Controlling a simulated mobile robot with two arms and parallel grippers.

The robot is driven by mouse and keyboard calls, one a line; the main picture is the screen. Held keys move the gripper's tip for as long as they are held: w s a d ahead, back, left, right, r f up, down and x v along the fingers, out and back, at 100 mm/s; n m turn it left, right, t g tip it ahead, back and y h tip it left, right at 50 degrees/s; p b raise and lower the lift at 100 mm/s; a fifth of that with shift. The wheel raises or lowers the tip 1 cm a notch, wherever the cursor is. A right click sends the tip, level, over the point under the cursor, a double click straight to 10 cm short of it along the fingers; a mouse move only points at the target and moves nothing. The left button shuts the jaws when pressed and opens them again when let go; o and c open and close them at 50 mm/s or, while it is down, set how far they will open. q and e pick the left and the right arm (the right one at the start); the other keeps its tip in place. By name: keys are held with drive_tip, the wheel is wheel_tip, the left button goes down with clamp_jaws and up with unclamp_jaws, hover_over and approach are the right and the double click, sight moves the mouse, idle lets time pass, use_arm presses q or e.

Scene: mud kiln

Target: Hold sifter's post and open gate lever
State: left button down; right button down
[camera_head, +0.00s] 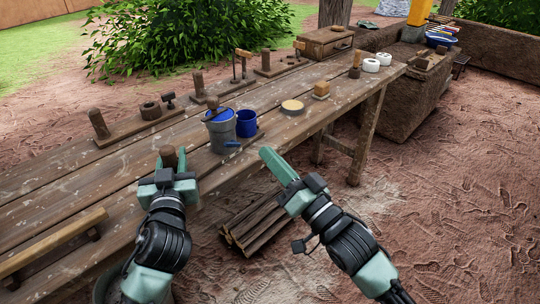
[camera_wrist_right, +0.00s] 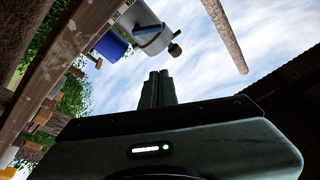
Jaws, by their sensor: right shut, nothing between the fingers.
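The sifter (camera_head: 221,131) is a grey can on the bench with a wooden knob on top. A blue lever (camera_head: 232,144) sticks out low on its front. The can also shows in the right wrist view (camera_wrist_right: 150,36). My right gripper (camera_head: 266,154) is shut and empty, to the right of the lever and apart from it, beyond the bench edge. My left gripper (camera_head: 170,160) is at the bench edge, left of and nearer than the sifter. A brown wooden post (camera_head: 168,153) shows between its fingers; whether they grip it is unclear.
A blue cup (camera_head: 246,122) stands right behind the sifter. A round tan-topped dish (camera_head: 292,106) and a wooden block (camera_head: 321,90) lie farther right on the bench (camera_head: 110,180). Wooden stands with pegs line its back. Firewood (camera_head: 255,225) lies below on the ground.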

drive_tip(key=shift+r, duration=0.1)
drive_tip(key=shift+r, duration=1.9)
use_arm(q)
drive_tip(key=c, duration=1)
unclamp_jaws()
drive_tip(key=shift+c, duration=0.2)
drive_tip(key=shift+s, duration=0.1)
